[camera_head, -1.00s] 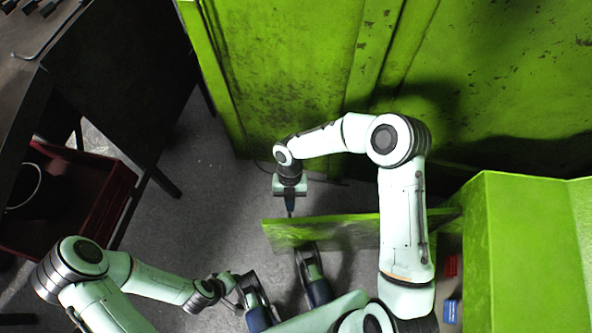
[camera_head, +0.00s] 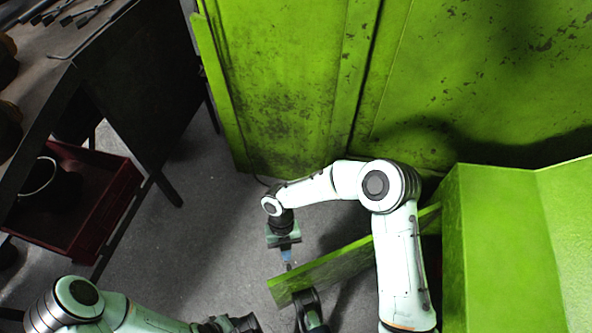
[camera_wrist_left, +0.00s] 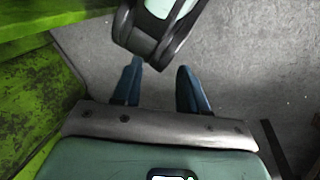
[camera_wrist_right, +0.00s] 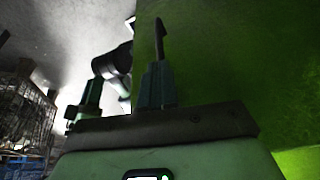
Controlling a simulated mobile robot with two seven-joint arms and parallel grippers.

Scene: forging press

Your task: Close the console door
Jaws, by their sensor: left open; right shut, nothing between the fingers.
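The console door (camera_head: 335,267) is a thin green panel standing open in the head view. It slants from near the green console housing (camera_head: 505,235) at right down to a free end at lower left. My right gripper (camera_head: 288,264) is shut and empty beside the far face of that free end; I cannot tell if it touches. In the right wrist view its fingers (camera_wrist_right: 156,70) are together beside a green surface. My left gripper's fingers (camera_wrist_left: 158,85) are apart and empty over grey floor in the left wrist view. They are out of sight in the head view.
A tall green press wall (camera_head: 290,90) stands at the back. A dark workbench (camera_head: 135,80) with tools on it is at upper left. A dark red bin (camera_head: 85,230) holding a round item stands below it. Grey floor (camera_head: 190,225) between bin and door is clear.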

